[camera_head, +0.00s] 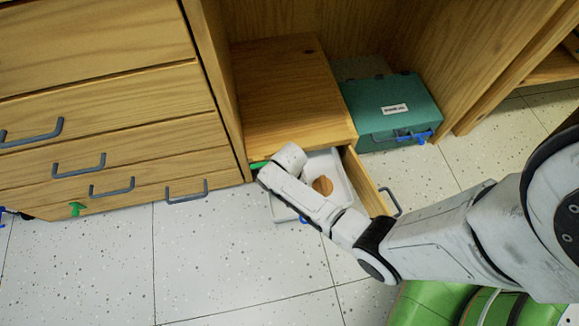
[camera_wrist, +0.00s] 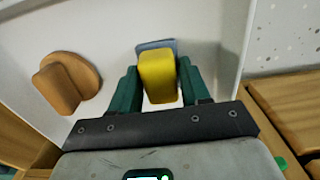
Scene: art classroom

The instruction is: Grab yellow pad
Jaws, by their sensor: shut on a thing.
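The yellow pad (camera_wrist: 158,80) shows in the wrist view as a yellow block with a blue-grey part behind its far end. My gripper (camera_wrist: 158,76) has one dark green finger on each side of it and is shut on it. The pad is over the white inside of an open drawer (camera_wrist: 215,30); I cannot tell whether it still touches the bottom. In the head view my arm reaches into this drawer (camera_head: 340,165), and my wrist hides the pad and the fingers.
A brown wooden piece with a round base (camera_wrist: 68,82) lies in the drawer, left of the pad in the wrist view. A teal case (camera_head: 390,108) stands on the floor right of the drawer unit (camera_head: 285,90). Closed drawers (camera_head: 110,130) are at left. The speckled floor in front is clear.

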